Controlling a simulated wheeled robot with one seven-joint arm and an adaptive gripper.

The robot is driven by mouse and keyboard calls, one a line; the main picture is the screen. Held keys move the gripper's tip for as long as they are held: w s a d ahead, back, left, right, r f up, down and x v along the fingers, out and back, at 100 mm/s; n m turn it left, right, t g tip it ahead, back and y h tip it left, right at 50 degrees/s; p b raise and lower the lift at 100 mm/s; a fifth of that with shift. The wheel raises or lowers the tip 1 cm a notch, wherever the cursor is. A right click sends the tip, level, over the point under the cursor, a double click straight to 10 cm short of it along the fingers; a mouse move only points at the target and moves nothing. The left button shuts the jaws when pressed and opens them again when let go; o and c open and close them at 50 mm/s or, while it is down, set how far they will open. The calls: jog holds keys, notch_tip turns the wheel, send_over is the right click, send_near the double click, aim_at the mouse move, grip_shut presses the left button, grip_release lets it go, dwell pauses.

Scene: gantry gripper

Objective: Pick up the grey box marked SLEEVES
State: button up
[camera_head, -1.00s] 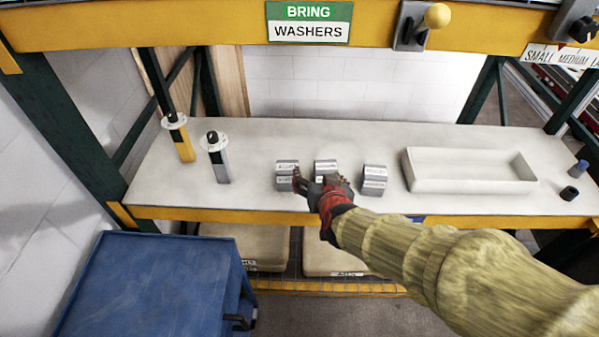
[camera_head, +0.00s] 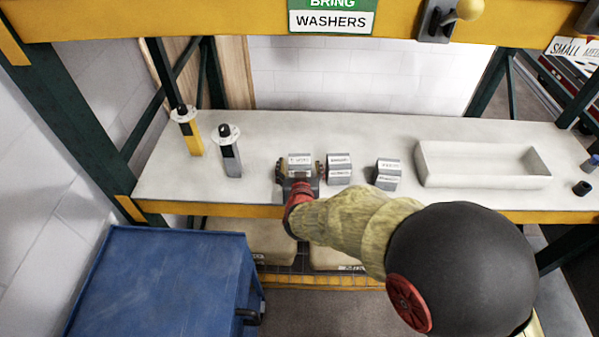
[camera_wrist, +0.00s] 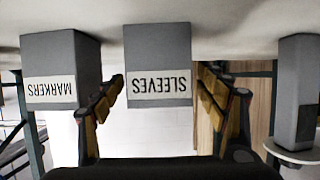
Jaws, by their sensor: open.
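The grey SLEEVES box (camera_head: 300,158) is the leftmost of three grey boxes on the white bench. In the wrist view, which is upside down, the SLEEVES box (camera_wrist: 158,50) stands in the middle with its label readable. My gripper (camera_head: 300,170) is open at the front of this box, with a finger to each side. In the wrist view the fingers of my gripper (camera_wrist: 161,82) flank the box with gaps on both sides. The box rests on the bench; its lower front is hidden by my gripper in the head view.
The MARKERS box (camera_wrist: 58,75) stands close beside it, the middle box (camera_head: 339,169) in the head view. A third grey box (camera_head: 387,174) and a white tray (camera_head: 480,180) are farther right. A grey post (camera_head: 230,158) and yellow post (camera_head: 190,135) stand left.

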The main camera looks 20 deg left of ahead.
jog(key=shift+w+a, duration=0.1)
jog(key=shift+w, duration=0.2)
jog(key=shift+c, duration=0.8)
jog(key=c, duration=1.3)
jog(key=shift+c, duration=0.2)
